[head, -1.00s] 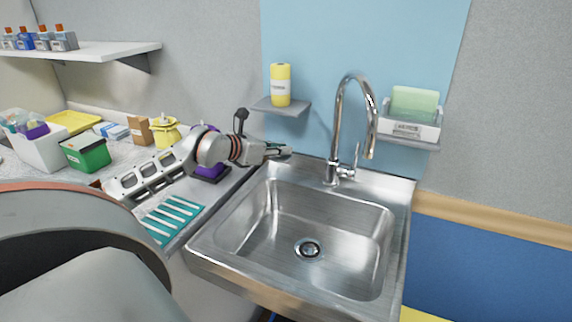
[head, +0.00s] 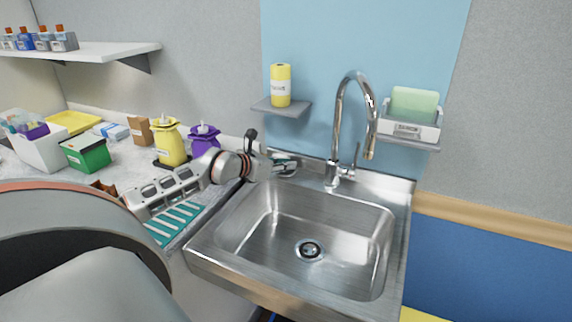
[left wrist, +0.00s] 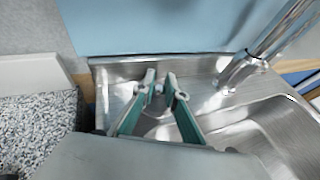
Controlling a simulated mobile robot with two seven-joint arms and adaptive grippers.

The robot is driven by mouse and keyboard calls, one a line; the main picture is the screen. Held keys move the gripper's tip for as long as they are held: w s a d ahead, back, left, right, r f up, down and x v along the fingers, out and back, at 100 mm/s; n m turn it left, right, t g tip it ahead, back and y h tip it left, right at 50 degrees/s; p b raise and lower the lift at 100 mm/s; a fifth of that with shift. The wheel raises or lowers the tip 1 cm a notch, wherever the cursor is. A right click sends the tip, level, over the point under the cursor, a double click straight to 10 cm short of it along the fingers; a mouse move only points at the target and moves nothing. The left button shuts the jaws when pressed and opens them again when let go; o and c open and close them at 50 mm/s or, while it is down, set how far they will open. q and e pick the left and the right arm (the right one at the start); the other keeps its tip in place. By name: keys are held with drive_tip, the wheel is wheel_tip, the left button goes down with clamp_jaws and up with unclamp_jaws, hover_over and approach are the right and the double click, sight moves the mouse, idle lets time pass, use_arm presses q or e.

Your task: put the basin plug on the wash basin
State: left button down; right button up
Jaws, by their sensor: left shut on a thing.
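The wash basin (head: 335,225) is a square steel sink with a round drain at the bottom of its bowl. My left gripper (head: 292,166) is over the basin's back left corner, left of the tap. In the left wrist view its two green-backed fingers (left wrist: 161,82) come close together on a small metallic knob, which I take for the basin plug (left wrist: 158,90). A round metallic shape shows below it between the fingers. In the head view the fingers largely hide the plug. I cannot tell whether it touches the rim. My right gripper is not in view.
The tall tap (head: 338,125) rises from the basin's back rim, right of my gripper. A small shelf with a yellow bottle (head: 281,86) hangs above. Yellow and purple dispensers (head: 204,139) stand on the counter at left. The bowl is clear.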

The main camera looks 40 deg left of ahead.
use_arm(q)
drive_tip(key=shift+f, duration=0.2)
drive_tip(key=c, duration=2.3)
unclamp_jaws()
drive_tip(key=shift+c, duration=0.2)
drive_tip(key=shift+r, duration=0.25)
drive_tip(key=d+p+v, duration=0.1)
drive_tip(key=v, duration=1.1)
drive_tip(key=shift+a, duration=0.4)
